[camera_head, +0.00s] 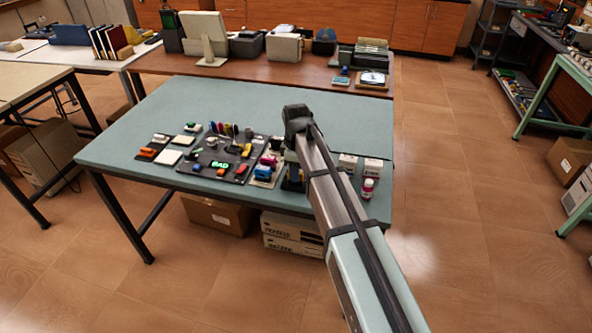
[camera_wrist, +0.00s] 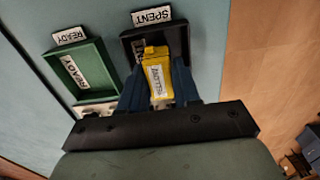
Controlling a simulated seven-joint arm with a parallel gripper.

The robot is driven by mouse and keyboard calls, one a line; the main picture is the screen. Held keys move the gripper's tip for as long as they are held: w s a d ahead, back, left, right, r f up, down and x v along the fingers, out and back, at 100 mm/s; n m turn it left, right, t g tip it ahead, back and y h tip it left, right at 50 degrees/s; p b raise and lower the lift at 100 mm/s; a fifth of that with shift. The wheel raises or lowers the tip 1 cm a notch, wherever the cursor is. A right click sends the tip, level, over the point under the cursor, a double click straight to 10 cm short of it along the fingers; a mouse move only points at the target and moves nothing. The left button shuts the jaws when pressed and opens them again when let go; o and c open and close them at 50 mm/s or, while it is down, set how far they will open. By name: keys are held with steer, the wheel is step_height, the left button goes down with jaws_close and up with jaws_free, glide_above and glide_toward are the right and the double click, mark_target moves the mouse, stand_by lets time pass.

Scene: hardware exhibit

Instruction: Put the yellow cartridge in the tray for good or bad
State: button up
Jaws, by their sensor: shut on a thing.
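My gripper (camera_wrist: 158,74) is shut on the yellow cartridge (camera_wrist: 156,58), with a dark blue finger on each side of it. The cartridge carries a pale label whose small print I cannot read surely. In the wrist view it appears over the black tray (camera_wrist: 127,46), beside a tag reading SPENT (camera_wrist: 151,16). I cannot tell whether the cartridge touches the tray floor. The green tray (camera_wrist: 101,55) marked READY is to the left and looks empty, with its own READY tag (camera_wrist: 69,36). In the head view my arm hides most of the trays and the cartridge.
The table's back half is clear.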

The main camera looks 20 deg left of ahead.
steer(key=shift+f, duration=0.1)
steer(key=o, duration=1)
steer(key=shift+c, duration=0.2)
steer(key=shift+o, duration=0.4)
steer(key=o, duration=0.3)
steer(key=shift+o, duration=0.2)
steer(key=shift+r, duration=3.75)
